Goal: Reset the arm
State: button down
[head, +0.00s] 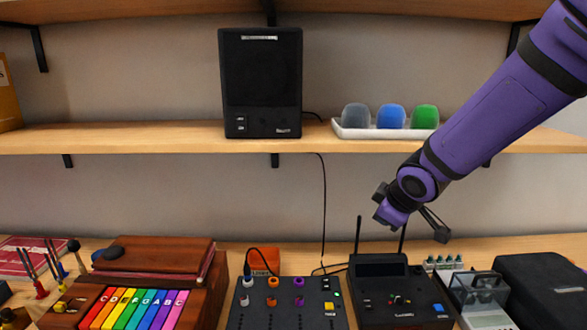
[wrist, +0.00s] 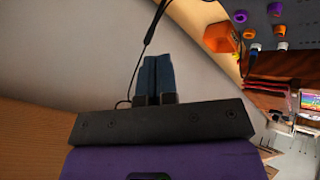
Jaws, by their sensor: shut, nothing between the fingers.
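My purple arm reaches in from the upper right in the head view. My gripper (head: 440,232) hangs in the air above the bench, over the black wireless receiver (head: 395,300) with two antennas. In the wrist view my gripper (wrist: 156,60) shows its two dark fingers side by side, closed together with nothing between them. The wall and a black cable lie beyond the fingertips.
A shelf (head: 180,138) holds a black speaker (head: 262,85) and a white tray (head: 385,133) of foam covers. On the bench (head: 235,250) are a mixer (head: 285,310), a rainbow xylophone (head: 130,308), a clear box (head: 478,292) and a black case (head: 540,290).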

jog(key=s+d+r+m+h, duration=0.2)
jog(key=s+d+r+m, duration=0.65)
jog(key=s, duration=0.45)
jog(key=s+d+r+m+g, duration=0.1)
jog(key=s+r, duration=0.1)
jog(key=s, duration=0.5)
jog(key=s+r+m+g, duration=0.1)
jog(key=s+r, duration=0.1)
jog(key=s, duration=0.5)
jog(key=shift+d+r+m+y, duration=0.25)
jog(key=shift+d+m+y, duration=0.1)
jog(key=shift+d+y, duration=0.05)
